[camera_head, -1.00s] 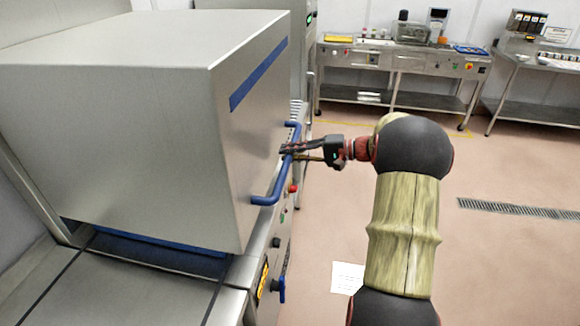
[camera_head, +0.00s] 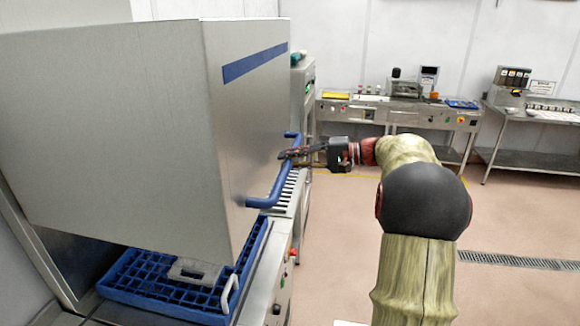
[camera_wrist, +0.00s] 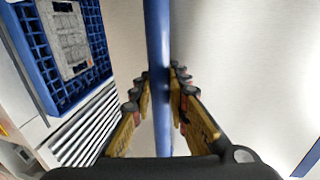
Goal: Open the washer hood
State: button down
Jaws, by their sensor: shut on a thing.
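The washer hood (camera_head: 130,120) is a big steel box with a blue stripe, in the left of the head view. Its lower edge stands raised above the washer bed. The blue bar handle (camera_head: 265,198) runs along its front face. My gripper (camera_head: 288,153) is shut on this handle near its middle. In the wrist view the handle (camera_wrist: 157,40) passes between the two fingers of my gripper (camera_wrist: 160,100). Under the hood a blue rack (camera_head: 155,285) shows, with a grey part (camera_head: 195,271) lying in it.
A red button (camera_head: 293,252) sits on the washer's front panel. A ribbed strip (camera_head: 288,190) lies beside the rack. A steel bench (camera_head: 400,115) with devices stands at the back, another table (camera_head: 530,117) at the right. The floor (camera_head: 500,220) between is clear, with a drain grate (camera_head: 515,261).

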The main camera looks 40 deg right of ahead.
jog(key=shift+r, duration=0.15)
jog(key=c, duration=1.8)
grip_release()
jog(key=shift+o, duration=0.4)
jog(key=v, duration=1.2)
jog(key=shift+w, duration=0.1)
